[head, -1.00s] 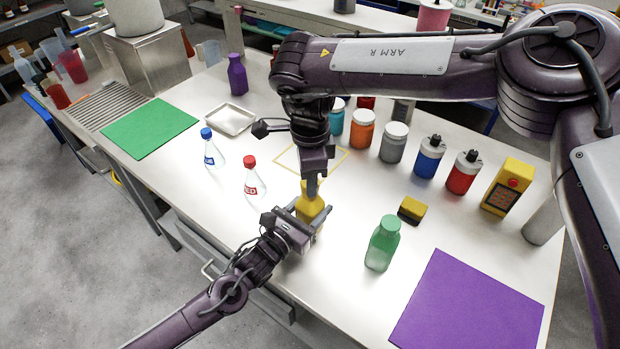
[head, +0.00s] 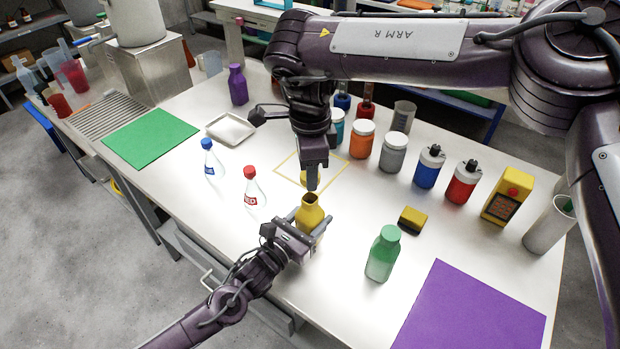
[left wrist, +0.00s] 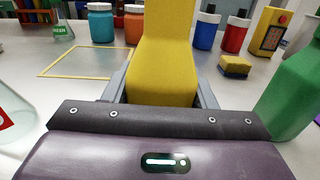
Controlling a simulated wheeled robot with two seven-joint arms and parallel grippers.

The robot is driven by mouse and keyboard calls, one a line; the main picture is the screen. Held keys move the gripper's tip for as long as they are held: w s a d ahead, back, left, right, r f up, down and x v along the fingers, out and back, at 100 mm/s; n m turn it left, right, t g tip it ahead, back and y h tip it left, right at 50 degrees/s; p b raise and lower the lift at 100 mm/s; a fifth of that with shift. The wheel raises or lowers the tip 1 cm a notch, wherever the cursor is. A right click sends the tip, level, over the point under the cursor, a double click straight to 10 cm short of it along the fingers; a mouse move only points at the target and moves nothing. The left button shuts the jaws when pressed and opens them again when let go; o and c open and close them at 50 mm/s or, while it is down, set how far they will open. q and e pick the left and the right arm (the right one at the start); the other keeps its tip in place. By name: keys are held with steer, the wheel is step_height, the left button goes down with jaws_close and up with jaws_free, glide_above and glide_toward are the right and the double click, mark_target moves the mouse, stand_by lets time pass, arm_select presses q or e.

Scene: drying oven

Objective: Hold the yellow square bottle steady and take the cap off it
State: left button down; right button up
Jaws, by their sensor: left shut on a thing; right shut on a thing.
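The yellow square bottle (head: 310,215) stands upright at the near edge of the table, its dark mouth open. My left gripper (head: 307,222) is shut on its body, one finger on each side. In the left wrist view the bottle (left wrist: 162,60) fills the space between the fingers; its top is out of frame. My right gripper (head: 312,184) is above and slightly behind the bottle, apart from it. It is shut on the yellow cap (head: 303,178), which is mostly hidden behind the fingers.
A yellow taped outline (head: 341,175) lies on the table behind the bottle. A red-capped flask (head: 251,190) stands to the left, a green bottle (head: 382,255) to the right. A yellow-black sponge (head: 412,220) and purple mat (head: 470,310) lie further right. Several jars stand behind.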

arm_select(q)
steer(key=c, duration=0.5)
jaws_free()
